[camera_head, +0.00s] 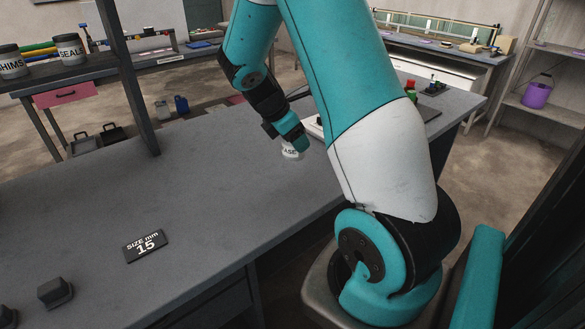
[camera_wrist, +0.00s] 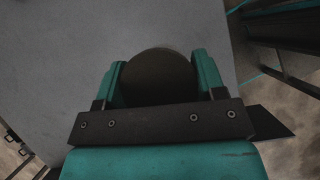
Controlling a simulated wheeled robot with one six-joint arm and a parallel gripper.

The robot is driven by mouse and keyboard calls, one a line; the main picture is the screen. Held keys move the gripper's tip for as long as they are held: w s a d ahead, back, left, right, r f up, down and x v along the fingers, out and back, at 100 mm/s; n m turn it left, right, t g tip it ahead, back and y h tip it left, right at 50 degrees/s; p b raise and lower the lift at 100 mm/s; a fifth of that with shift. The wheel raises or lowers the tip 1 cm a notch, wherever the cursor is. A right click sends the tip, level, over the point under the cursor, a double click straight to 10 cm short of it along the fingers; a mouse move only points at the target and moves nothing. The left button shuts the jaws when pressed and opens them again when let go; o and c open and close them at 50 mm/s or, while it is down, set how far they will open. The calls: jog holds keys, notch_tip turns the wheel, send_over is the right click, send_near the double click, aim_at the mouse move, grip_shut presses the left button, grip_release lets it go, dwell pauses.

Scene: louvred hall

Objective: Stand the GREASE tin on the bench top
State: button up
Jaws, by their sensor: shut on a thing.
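The GREASE tin (camera_head: 290,153) is a small white tin with dark lettering, of which only "ASE" shows in the head view. My gripper (camera_head: 290,138) is shut on it from above, near the right edge of the grey bench top (camera_head: 210,190). In the wrist view the tin's round dark top (camera_wrist: 160,75) sits between the two teal fingers of my gripper (camera_wrist: 160,82). The tin looks upright and at or just above the bench top; I cannot tell whether it touches. My fingers hide its upper part in the head view.
SHIMS (camera_head: 12,62) and SEALS (camera_head: 70,49) tins stand on a shelf at the upper left. A dark post (camera_head: 133,90) rises at the bench's back. The middle is clear.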

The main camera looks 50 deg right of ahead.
notch_tip(320, 180, down, 9)
jog(key=shift+f, duration=0.1)
dwell(0.3)
jog(key=o, duration=1)
